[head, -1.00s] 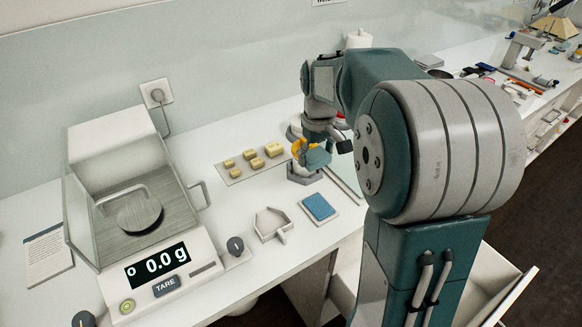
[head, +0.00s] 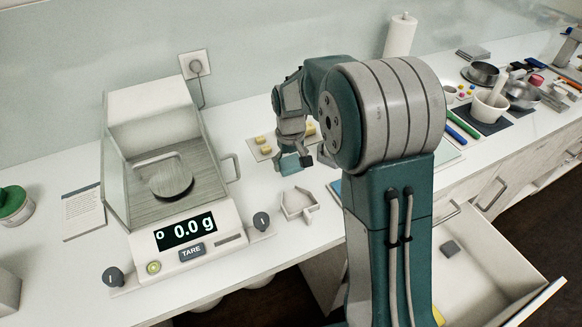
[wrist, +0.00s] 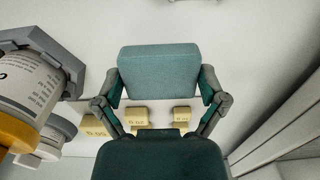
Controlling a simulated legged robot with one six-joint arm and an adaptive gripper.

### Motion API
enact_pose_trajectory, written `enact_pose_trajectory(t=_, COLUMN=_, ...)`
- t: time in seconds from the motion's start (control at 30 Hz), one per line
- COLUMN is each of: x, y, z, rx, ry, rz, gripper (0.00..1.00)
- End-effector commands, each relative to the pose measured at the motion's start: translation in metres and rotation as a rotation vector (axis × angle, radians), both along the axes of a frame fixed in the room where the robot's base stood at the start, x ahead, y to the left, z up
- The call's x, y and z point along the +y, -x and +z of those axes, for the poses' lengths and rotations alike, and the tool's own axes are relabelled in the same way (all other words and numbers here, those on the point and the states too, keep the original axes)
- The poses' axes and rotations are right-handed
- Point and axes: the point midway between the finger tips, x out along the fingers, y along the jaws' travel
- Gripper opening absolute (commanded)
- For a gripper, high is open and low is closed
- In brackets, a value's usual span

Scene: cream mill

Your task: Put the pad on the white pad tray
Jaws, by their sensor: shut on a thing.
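My gripper (head: 296,160) hangs over the bench near the yellow blocks. In the wrist view my gripper (wrist: 160,88) is shut on a teal, fabric-textured pad (wrist: 158,68), held between its two fingers. A bit of the pad (head: 288,164) also shows in the head view. A shallow white pointed dish (head: 299,205) lies on the bench nearer than the gripper; I cannot tell whether it is the white pad tray. A flat blue item (head: 336,190) is mostly hidden behind my arm.
Yellow blocks (head: 262,141) sit on a grey card behind the gripper. The scale (head: 190,236) reads 0.0 g. An open drawer (head: 497,283) juts out at right, holding a small grey block (head: 451,248).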

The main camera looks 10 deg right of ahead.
Motion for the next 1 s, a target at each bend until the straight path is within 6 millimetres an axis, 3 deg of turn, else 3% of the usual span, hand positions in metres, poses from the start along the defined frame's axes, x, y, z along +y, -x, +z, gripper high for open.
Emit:
enact_pose_trajectory(t=0.1, x=-0.001, y=0.001, z=-0.019, rx=0.004, ry=0.001, rz=-0.001, gripper=0.46)
enact_pose_trajectory(t=0.43, x=-0.001, y=0.001, z=-0.022, rx=0.002, ry=0.000, rz=-0.001, gripper=0.46)
enact_pose_trajectory(t=0.47, x=-0.001, y=0.001, z=-0.022, rx=0.001, ry=0.000, rz=-0.001, gripper=1.00)
enact_pose_trajectory(t=0.83, x=-0.001, y=0.001, z=-0.021, rx=0.001, ry=0.000, rz=-0.001, gripper=1.00)
enact_pose_trajectory(t=1.0, x=-0.001, y=0.000, z=-0.005, rx=-0.003, ry=0.000, rz=-0.001, gripper=1.00)
